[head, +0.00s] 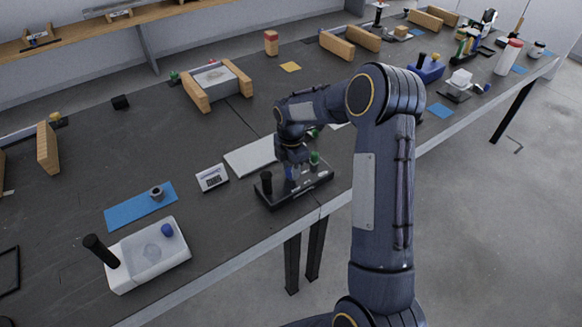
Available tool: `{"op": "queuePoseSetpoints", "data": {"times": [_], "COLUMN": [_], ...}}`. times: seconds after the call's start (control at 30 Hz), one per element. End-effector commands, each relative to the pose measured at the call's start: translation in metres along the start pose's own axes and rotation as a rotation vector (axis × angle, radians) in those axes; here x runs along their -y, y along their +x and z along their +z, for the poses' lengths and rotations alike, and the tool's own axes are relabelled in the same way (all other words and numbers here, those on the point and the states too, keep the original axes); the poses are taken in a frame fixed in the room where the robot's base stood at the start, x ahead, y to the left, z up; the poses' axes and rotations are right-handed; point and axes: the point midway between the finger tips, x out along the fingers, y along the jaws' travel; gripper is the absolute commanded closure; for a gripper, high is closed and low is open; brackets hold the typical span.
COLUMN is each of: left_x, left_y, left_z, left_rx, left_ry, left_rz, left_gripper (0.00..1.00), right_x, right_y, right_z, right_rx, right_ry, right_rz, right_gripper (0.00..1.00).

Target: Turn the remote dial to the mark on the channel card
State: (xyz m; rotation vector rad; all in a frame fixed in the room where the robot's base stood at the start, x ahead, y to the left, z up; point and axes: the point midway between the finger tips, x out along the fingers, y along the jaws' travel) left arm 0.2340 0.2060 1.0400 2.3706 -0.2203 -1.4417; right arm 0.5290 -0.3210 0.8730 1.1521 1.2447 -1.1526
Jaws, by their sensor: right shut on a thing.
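The remote is likely the low black box (293,195) near the table's front edge, with an upright black post (266,183) at its left end and a green knob (315,158) toward its right. My right gripper (291,172) reaches down onto the middle of this box and is shut on the dial there. The gripper hides most of the dial, so its pointer cannot be read. The channel card (212,177) is a small white tilted card left of the box. Its mark is too small to read. My left gripper is not in view.
A white flat panel (250,156) lies just behind the box. At left are a blue mat (139,206) with a grey ring (157,192) and a white box (145,262) with a black handle. Wooden blocks (196,93) stand farther back.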

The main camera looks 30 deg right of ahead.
Motion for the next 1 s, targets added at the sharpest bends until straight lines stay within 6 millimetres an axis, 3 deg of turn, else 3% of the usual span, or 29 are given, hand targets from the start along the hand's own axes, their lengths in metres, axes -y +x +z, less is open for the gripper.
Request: {"op": "queuePoseSetpoints", "data": {"times": [0.37,1.0], "left_x": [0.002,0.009], "left_y": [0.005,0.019], "left_z": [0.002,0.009], "left_rx": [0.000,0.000], "left_ry": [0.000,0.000], "left_rz": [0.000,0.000], "left_gripper": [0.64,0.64], "right_x": [0.000,-0.001], "right_y": [0.001,0.000], "right_z": [0.000,0.000], "right_rx": [0.001,0.000], "right_ry": [0.124,0.706], "right_rz": [0.001,0.002], "right_gripper": [0.91,0.91]}}
